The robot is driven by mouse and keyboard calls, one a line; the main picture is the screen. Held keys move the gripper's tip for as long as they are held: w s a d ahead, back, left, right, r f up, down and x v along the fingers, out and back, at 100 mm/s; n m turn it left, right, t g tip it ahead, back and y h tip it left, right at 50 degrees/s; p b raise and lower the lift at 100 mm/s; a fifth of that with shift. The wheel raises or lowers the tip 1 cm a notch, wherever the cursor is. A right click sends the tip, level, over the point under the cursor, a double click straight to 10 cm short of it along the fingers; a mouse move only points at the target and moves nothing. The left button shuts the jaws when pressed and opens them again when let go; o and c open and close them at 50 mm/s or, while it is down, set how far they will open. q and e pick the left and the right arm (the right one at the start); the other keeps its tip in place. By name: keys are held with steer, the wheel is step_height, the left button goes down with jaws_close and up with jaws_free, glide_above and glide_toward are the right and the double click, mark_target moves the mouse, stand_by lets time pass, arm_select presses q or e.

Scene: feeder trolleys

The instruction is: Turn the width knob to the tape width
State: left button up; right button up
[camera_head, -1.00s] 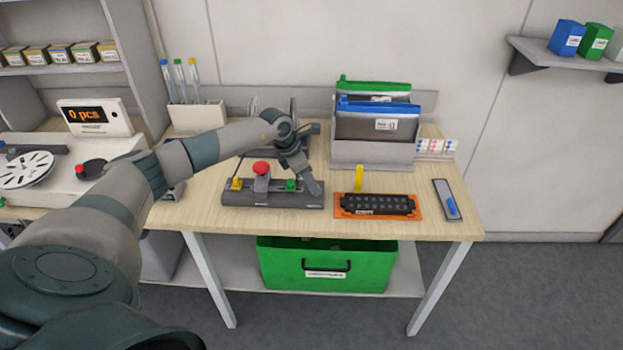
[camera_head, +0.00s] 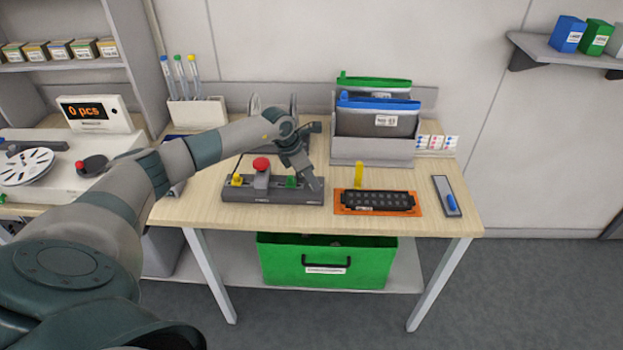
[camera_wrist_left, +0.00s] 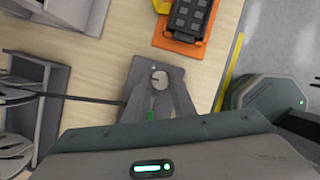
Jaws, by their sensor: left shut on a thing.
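A dark grey control bar (camera_head: 218,190) lies on the wooden table with a yellow part (camera_head: 237,180), a red-topped part (camera_head: 261,164) and a green part (camera_head: 291,181). My left gripper (camera_head: 314,186) points down at the bar's right end. In the left wrist view, a round grey knob (camera_wrist_left: 160,79) with a dark mark sits on the bar's end plate (camera_wrist_left: 146,65). The fingers of my left gripper (camera_wrist_left: 160,86) are shut on the knob's sides. In the head view the gripper hides the knob. My right gripper is not in view.
An orange tray (camera_head: 342,208) with a black block lies right of the bar, with a yellow upright piece behind it. A grey plate with a blue handle (camera_head: 450,202) lies further right. Grey bins with folders (camera_head: 372,152) stand behind. A green crate (camera_head: 280,265) sits below.

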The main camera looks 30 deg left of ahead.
arm_select(q)
steer(key=n+y, duration=0.1)
steer(key=n, duration=0.2)
steer(key=shift+d+n+t+b, duration=0.15)
steer(key=shift+n+t+b, duration=0.15)
steer(key=shift+b, duration=0.1)
steer(key=shift+d+f+n+y+b, duration=0.1)
steer(key=shift+n+y+b, duration=0.55)
steer(key=shift+n, duration=0.55)
steer(key=shift+d+n+y+b, duration=0.1)
steer(key=shift+n+y+b, duration=0.5)
steer(key=shift+n, duration=0.7)
steer(key=o, duration=1)
steer(key=shift+s+r, duration=0.1)
steer(key=shift+r, duration=0.15)
